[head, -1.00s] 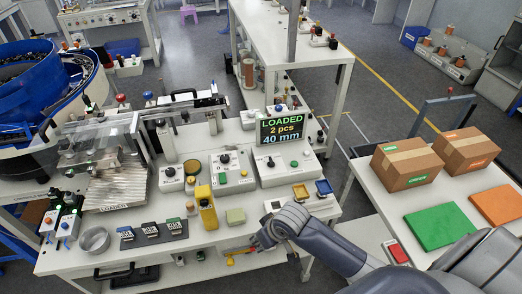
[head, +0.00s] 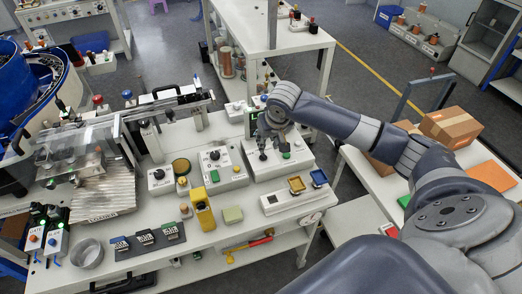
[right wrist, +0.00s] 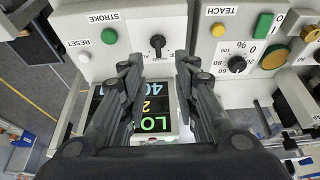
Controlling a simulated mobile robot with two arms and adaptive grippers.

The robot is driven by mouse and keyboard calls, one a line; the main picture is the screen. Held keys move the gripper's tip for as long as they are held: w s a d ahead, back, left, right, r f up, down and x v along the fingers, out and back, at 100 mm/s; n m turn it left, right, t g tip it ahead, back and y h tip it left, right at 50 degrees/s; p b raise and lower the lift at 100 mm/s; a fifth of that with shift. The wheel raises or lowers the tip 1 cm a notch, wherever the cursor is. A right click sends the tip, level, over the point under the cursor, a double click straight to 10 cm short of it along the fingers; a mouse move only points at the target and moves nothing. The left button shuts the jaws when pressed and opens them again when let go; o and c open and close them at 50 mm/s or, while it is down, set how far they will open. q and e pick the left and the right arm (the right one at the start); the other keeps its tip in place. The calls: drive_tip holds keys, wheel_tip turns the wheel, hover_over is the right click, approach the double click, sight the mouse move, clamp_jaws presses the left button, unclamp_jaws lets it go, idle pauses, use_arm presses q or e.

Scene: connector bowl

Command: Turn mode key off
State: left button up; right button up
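No label reading mode key is legible, so I cannot tell which switch it is. My right gripper (head: 268,138) is over the rightmost control box (head: 262,172), in front of its display. In the right wrist view its fingers (right wrist: 158,88) are spread, with nothing between them. Beyond the fingertips is a black knob (right wrist: 157,44) by the STROKE label, with a green button (right wrist: 109,36) beside it. The display (right wrist: 140,118) is partly hidden by the fingers. A neighbouring box labelled TEACH carries a black dial (right wrist: 237,64) and a green button (right wrist: 264,24). My left gripper is out of view.
Other control boxes (head: 225,182) stand left along the bench. A metal bowl (head: 87,253) is at the front left. Boxes (head: 450,128) stand on the right table.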

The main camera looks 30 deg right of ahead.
sight(264, 154)
drive_tip(key=p+x, duration=0.1)
drive_tip(key=x, duration=0.9)
drive_tip(key=shift+w+d+f+p, duration=0.1)
drive_tip(key=shift+d+f+p, duration=0.05)
drive_tip(key=shift+p, duration=0.15)
clamp_jaws()
